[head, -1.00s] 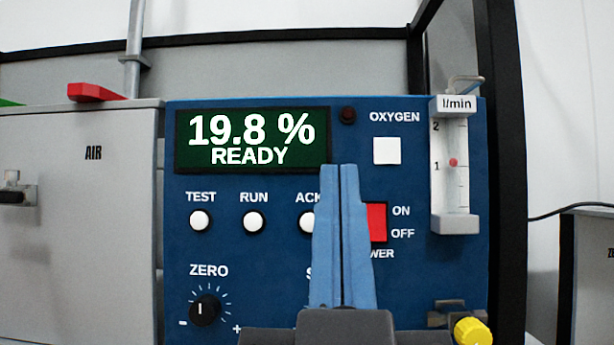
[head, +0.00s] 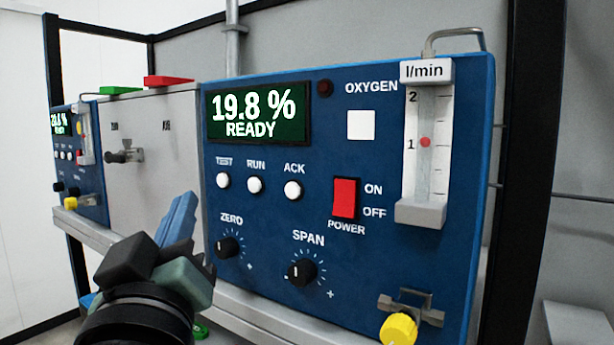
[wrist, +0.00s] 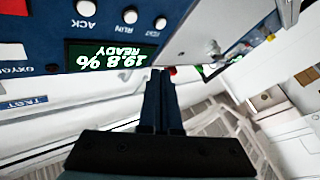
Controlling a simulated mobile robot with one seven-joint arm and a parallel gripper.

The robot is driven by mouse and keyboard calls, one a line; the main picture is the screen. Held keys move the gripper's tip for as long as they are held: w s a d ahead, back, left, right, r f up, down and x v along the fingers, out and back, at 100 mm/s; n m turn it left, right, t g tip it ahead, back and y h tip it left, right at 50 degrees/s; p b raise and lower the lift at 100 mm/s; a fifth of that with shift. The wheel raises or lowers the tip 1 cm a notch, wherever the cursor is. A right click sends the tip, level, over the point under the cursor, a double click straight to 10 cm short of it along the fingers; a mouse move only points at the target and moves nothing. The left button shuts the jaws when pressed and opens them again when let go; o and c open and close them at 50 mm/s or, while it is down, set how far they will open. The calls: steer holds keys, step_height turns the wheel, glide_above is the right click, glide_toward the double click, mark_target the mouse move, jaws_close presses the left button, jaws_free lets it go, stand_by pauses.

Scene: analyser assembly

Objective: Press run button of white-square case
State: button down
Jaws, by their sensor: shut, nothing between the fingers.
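The blue case (head: 340,262) with the white square (head: 361,125) fills the middle of the head view. Its display (head: 258,115) reads 19.8 % READY. The white RUN button (head: 255,185) sits between the TEST button (head: 223,181) and the ACK button (head: 293,190). In the wrist view the panel is upside down and the RUN button (wrist: 130,15) is near the top edge. My gripper (head: 187,203) is at the lower left in the head view, blue fingers together and empty, left of the panel and apart from the RUN button. Its fingers also show in the wrist view (wrist: 162,75).
A grey cabinet (head: 150,185) with a valve (head: 124,156) stands left of the case, and another blue case (head: 80,165) is beyond it. A yellow knob (head: 398,329) juts out at the case's lower right. A black frame post (head: 520,150) stands at the right.

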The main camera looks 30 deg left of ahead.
mark_target(254, 185)
steer(key=shift+s+a+f, duration=0.15)
steer(key=shift+a, duration=0.45)
steer(key=shift+w+d, duration=0.15)
steer(key=shift+w, duration=1.3)
steer(key=shift+w+d, duration=0.15)
steer(key=shift+w, duration=1.35)
steer(key=shift+w+d, duration=0.15)
steer(key=shift+w, duration=1.3)
steer(key=shift+w, duration=0.45)
steer(key=shift+w+d, duration=0.1)
steer(key=shift+w, duration=0.3)
steer(key=shift+s, duration=0.85)
steer(key=shift+s, duration=0.1)
